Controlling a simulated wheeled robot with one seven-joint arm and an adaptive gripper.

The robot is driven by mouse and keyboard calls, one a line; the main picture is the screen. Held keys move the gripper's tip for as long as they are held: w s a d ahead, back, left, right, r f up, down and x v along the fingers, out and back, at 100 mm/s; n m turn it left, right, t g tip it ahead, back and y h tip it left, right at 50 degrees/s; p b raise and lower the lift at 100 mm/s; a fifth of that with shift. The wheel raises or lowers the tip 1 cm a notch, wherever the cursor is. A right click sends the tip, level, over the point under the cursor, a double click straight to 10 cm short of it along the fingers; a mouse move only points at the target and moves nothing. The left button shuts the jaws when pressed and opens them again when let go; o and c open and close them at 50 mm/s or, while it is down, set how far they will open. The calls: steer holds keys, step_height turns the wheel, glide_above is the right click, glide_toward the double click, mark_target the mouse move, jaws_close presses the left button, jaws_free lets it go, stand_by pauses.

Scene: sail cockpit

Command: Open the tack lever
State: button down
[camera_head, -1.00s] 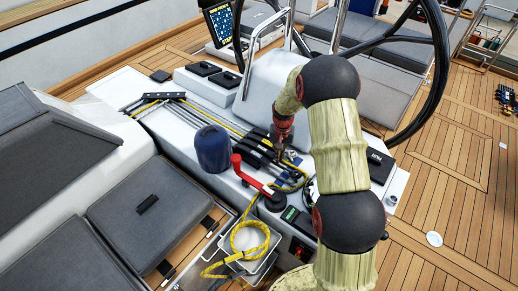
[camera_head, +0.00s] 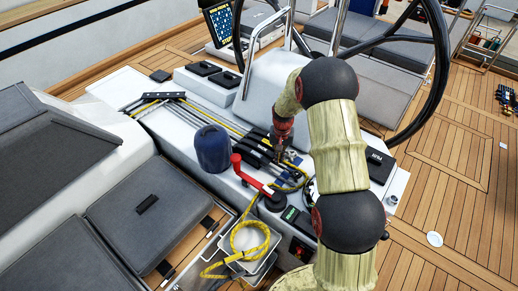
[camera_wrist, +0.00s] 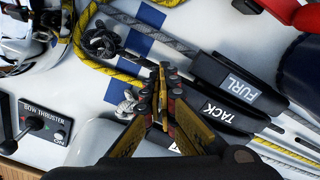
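The black tack lever (camera_wrist: 221,114), with a white TACK label, lies in the lower middle of the wrist view. It sits beside the parallel FURL lever (camera_wrist: 237,86). My gripper (camera_wrist: 162,72) is at the left end of the tack lever, with its fingertips drawn together. The fingers hide part of that end, and I cannot tell whether they touch or pinch it. In the head view my gripper (camera_head: 280,153) is down at the row of black levers (camera_head: 259,148), partly hidden by its own wrist.
A red winch handle (camera_head: 246,173) and a dark blue covered winch (camera_head: 212,149) stand close by. Yellow rope (camera_head: 249,238) hangs over a white bin. A bow thruster panel (camera_wrist: 47,124) is at left in the wrist view. The steering wheel (camera_head: 440,70) is behind my arm.

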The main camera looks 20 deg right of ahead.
steer(key=shift+w+a, duration=0.1)
stand_by(0.4)
steer(key=shift+r, duration=0.1)
steer(key=shift+w+a+r+p, duration=0.15)
steer(key=shift+r+p, duration=0.15)
steer(key=shift+r, duration=0.2)
steer(key=shift+w+d+r+p, duration=0.15)
steer(key=shift+r+p, duration=0.15)
steer(key=shift+r, duration=0.2)
steer(key=shift+a, duration=0.15)
steer(key=shift+w+a+r+p, duration=0.15)
steer(key=shift+r+p, duration=0.15)
steer(key=shift+r, duration=0.2)
steer(key=shift+w+r+p, duration=0.15)
steer(key=shift+r+p, duration=0.15)
steer(key=shift+r, duration=0.2)
steer(key=shift+w+a+r+p, duration=0.15)
steer(key=shift+r+p, duration=0.15)
steer(key=shift+r, duration=0.1)
steer(key=shift+w+a+r+p, duration=0.1)
steer(key=shift+r+p, duration=0.15)
steer(key=shift+r, duration=0.25)
